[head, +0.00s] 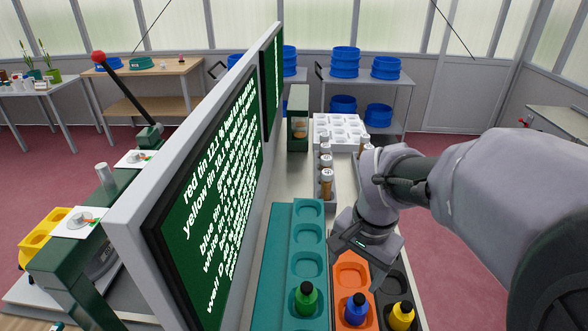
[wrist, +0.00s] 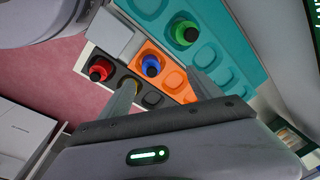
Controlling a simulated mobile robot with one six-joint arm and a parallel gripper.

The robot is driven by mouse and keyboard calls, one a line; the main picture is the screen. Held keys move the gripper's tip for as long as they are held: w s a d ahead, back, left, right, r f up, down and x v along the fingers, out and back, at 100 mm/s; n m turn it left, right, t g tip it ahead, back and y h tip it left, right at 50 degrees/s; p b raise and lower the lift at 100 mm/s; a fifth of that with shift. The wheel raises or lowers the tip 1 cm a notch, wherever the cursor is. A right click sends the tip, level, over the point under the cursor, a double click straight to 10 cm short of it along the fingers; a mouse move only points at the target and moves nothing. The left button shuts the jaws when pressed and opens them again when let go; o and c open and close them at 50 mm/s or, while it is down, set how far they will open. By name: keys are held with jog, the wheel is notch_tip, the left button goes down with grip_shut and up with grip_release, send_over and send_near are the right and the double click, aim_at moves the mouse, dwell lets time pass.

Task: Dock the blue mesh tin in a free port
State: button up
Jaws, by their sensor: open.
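No mesh can be made out on any blue thing. A small blue container with a black cap (head: 356,309) stands at the near end of the orange tray (head: 374,314); it also shows in the wrist view (wrist: 151,65). Round blue tins (head: 344,62) are stacked on the back shelves. The teal tray (head: 281,226) has several empty recesses, and the orange tray has empty recesses beyond the blue container. My gripper (head: 360,268) is above the orange tray, apart from the containers. In the wrist view its jaws (wrist: 161,82) are open and empty.
A green container (head: 306,299) stands in the teal tray, a yellow one (head: 402,316) in the black tray (head: 392,276). A red one (wrist: 101,68) shows in the wrist view. A tall display board (head: 205,190) borders the trays on the left. Brown-filled vials (head: 327,184) stand behind.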

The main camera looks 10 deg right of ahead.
aim_at(357, 305)
jog(key=shift+m+g, duration=0.7)
jog(key=shift+m, duration=0.2)
jog(key=d+f, duration=0.1)
jog(key=f, duration=0.3)
jog(key=w+d+f+b, duration=0.1)
jog(key=f, duration=0.3)
jog(key=w+d+f+b, duration=0.1)
jog(key=f, duration=0.3)
jog(key=shift+d+f, duration=0.4)
jog(key=f+b, duration=0.1)
jog(key=f, duration=0.2)
jog(key=f+b, duration=0.1)
jog(key=f, duration=0.2)
jog(key=shift+s+d, duration=0.1)
jog(key=shift+s, duration=0.1)
jog(key=shift+r, duration=0.15)
grip_shut()
